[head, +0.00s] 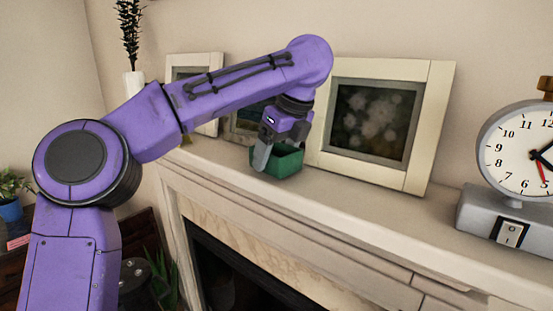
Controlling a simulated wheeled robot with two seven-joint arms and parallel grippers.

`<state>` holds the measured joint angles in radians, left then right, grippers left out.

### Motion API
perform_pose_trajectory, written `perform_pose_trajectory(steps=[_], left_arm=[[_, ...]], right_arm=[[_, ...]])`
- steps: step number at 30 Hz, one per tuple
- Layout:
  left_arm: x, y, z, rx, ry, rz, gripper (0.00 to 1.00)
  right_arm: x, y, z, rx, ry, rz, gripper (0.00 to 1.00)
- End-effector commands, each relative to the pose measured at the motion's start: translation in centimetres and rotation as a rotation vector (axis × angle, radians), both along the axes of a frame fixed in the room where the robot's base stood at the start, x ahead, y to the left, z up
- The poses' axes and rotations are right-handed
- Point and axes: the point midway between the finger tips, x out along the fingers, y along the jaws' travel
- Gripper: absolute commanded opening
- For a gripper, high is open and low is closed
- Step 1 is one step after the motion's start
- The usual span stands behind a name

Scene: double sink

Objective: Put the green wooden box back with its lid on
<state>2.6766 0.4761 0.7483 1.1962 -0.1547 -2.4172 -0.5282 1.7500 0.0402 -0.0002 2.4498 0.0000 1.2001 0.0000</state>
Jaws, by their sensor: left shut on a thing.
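The green wooden box (287,164) is on the mantel shelf, or just above it; I cannot tell whether it touches. Its top looks open, with no lid on it. My left gripper (264,156) points down at the box's left side and is shut on its wall. One grey finger shows outside the box; the other is hidden. No separate lid is in view. My right gripper is not in view.
The mantel shelf (357,199) has free room in front of the large white-framed picture (376,120). Smaller frames (193,68) lean behind my arm. A grey clock (515,160) stands at the right. A fireplace opening (235,268) is below.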

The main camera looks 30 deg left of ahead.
Motion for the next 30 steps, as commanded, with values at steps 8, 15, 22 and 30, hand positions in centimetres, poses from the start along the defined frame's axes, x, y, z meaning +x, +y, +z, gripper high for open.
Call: perform_pose_trajectory(steps=[8, 15, 22, 30], left_arm=[[0.0, 0.0, -0.7, 0.0, -0.003, 0.001, 0.4], [0.0, 0.0, -0.8, 0.0, -0.002, 0.001, 1.0], [-0.1, -0.4, 0.3, 0.003, -0.004, 0.002, 1.0], [-0.5, -2.9, 6.8, 0.006, -0.005, 0.005, 1.0]], right_arm=[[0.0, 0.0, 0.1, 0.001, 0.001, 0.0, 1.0], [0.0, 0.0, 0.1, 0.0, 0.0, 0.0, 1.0], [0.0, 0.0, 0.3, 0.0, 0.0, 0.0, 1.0], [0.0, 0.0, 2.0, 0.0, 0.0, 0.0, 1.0]])
